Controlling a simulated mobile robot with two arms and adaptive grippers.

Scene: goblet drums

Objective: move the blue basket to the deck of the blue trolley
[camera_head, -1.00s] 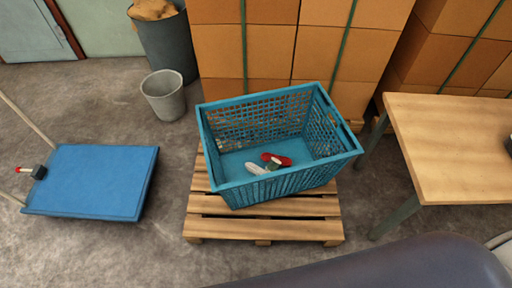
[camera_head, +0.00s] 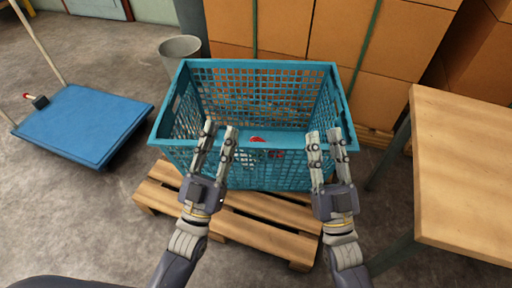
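The blue basket (camera_head: 262,68) is an open plastic crate with lattice walls, standing on a wooden pallet (camera_head: 240,232). A red thing (camera_head: 257,139) shows on its floor; other contents are mostly hidden behind the near wall and my grippers. The blue trolley (camera_head: 84,124) stands at the left, its flat deck bare apart from a small dark object with a red tip at its left edge. My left gripper (camera_head: 219,130) and my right gripper (camera_head: 323,137) are open at the basket's near side, fingers pointing away. I cannot tell whether they touch the rim.
Stacked cardboard boxes (camera_head: 270,28) stand right behind the basket. A grey bin (camera_head: 180,48) is behind it at the left. A wooden table (camera_head: 465,170) stands close at the right. Bare floor lies between pallet and trolley.

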